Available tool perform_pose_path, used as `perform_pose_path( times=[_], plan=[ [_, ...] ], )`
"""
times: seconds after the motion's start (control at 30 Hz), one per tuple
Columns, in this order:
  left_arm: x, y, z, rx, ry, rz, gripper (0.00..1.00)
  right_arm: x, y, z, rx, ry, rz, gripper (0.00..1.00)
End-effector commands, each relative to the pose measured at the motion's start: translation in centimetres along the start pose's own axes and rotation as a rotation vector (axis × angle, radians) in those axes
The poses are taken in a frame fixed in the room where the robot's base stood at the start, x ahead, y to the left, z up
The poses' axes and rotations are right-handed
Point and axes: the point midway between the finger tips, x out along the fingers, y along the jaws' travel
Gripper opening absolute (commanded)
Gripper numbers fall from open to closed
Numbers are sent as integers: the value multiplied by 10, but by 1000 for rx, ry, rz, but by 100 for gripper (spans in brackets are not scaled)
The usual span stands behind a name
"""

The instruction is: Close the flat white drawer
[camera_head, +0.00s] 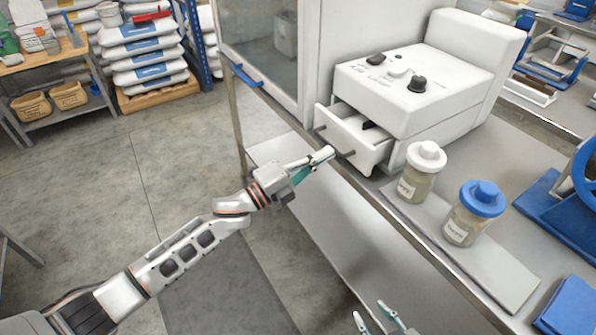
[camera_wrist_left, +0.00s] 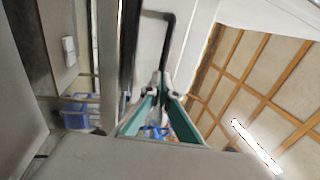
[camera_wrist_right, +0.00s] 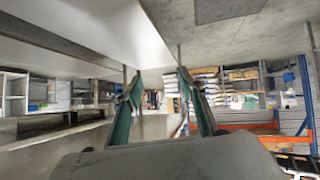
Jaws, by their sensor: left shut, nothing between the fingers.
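The flat white drawer (camera_head: 366,149) sticks out of the front of the white machine (camera_head: 405,92), with a dark item partly visible inside. A dark bar handle (camera_head: 347,154) is on its front; a dark bent bar, which looks like this handle, shows in the left wrist view (camera_wrist_left: 168,45). My left gripper (camera_head: 329,153) is shut and empty, close in front of the drawer front near the handle. In the left wrist view its fingertips (camera_wrist_left: 161,90) meet near the bar's end; I cannot tell if they touch it. My right gripper (camera_head: 370,311) is open and empty, low by the bench's front edge.
A white-lidded jar (camera_head: 420,172) and a blue-lidded jar (camera_head: 473,213) stand right of the drawer on the grey bench. A glass-fronted cabinet (camera_head: 264,45) stands left of the machine. The floor in front is clear.

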Motion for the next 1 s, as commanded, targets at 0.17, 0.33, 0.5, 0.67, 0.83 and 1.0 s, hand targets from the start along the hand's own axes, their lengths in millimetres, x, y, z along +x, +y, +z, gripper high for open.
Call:
perform_pose_path(
  times=[0.17, 0.33, 0.5, 0.67, 0.83, 1.0],
  plan=[
    [34, 12, -1, -3, 1, 1, 0, 8, -4, 23, -2, -21, -4, 40],
    [55, 14, 0, -1, 0, 2, 0, 11, -2, 24, -13, -18, 2, 40],
    [65, 14, 0, 0, 0, 1, 0, 12, 3, 18, -19, -5, 10, 40],
    [68, 14, 0, 1, 0, 1, 0, 13, 6, 13, -21, 4, 15, 40],
    [68, 13, 0, 1, -1, 0, 0, 14, 6, 13, -22, 4, 15, 40],
    [68, 12, 0, 1, -1, -1, 0, 14, 5, 15, -21, 0, 13, 40]
  ],
)
